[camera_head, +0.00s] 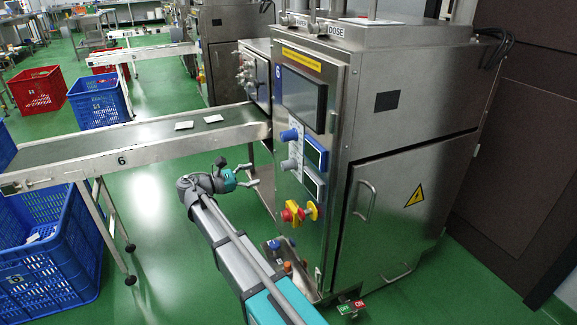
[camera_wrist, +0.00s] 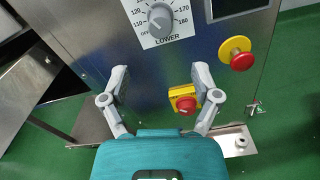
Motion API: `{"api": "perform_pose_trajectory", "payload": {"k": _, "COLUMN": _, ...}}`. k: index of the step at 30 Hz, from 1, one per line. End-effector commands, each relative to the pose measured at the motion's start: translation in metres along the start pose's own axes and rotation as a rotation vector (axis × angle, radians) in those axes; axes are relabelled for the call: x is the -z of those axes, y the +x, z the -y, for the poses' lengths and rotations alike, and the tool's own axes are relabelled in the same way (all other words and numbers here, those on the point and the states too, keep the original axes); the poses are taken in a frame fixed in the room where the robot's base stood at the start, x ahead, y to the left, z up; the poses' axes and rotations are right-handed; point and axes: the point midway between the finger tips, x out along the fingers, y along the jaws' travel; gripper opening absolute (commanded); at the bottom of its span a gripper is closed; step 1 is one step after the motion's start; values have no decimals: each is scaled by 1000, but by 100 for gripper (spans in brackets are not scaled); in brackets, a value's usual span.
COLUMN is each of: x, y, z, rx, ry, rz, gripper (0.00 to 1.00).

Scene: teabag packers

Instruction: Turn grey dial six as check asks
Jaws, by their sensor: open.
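The grey dial (camera_head: 290,164) is on the front panel of the machine marked 6, below a blue dial (camera_head: 289,135). In the wrist view the grey dial (camera_wrist: 159,17) sits on a white scale plate marked LOWER, with OFF and numbers such as 120 and 170. The exact pointer reading is too small to tell. My gripper (camera_head: 250,175) is open and empty, in front of the panel to the left of the dial. In the wrist view my gripper (camera_wrist: 158,75) has its fingers spread below the dial, apart from it. Small displays (camera_head: 312,184) beside the dials are unreadable.
Below the dial are a red knob on a yellow plate (camera_wrist: 185,103) and a red mushroom button on a yellow base (camera_wrist: 240,60). Conveyor 6 (camera_head: 70,149) runs left of the machine with white packets on it. A blue crate (camera_head: 50,270) stands below. Green floor is open between.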

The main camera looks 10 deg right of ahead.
Motion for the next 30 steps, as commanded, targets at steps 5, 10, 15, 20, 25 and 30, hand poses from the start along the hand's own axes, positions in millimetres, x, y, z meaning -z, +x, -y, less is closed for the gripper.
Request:
{"api": "perform_pose_trajectory", "payload": {"k": 5, "x": 0, "y": 23, "z": 1, "rx": 2, "ry": 0, "rz": 0, "gripper": 80}}
{"api": "perform_pose_trajectory", "payload": {"k": 10, "x": 0, "y": 48, "z": 1, "rx": 2, "ry": 0, "rz": 1, "gripper": 80}}
{"api": "perform_pose_trajectory", "payload": {"k": 15, "x": 0, "y": 75, "z": 1, "rx": 3, "ry": 0, "rz": 1, "gripper": 80}}
{"api": "perform_pose_trajectory", "payload": {"k": 20, "x": 0, "y": 98, "z": 1, "rx": 3, "ry": 0, "rz": 1, "gripper": 80}}
{"api": "perform_pose_trajectory", "payload": {"k": 25, "x": 0, "y": 115, "z": 0, "rx": 2, "ry": 0, "rz": 0, "gripper": 80}}
{"api": "perform_pose_trajectory", "payload": {"k": 30, "x": 0, "y": 123, "z": 0, "rx": 1, "ry": 0, "rz": 0, "gripper": 80}}
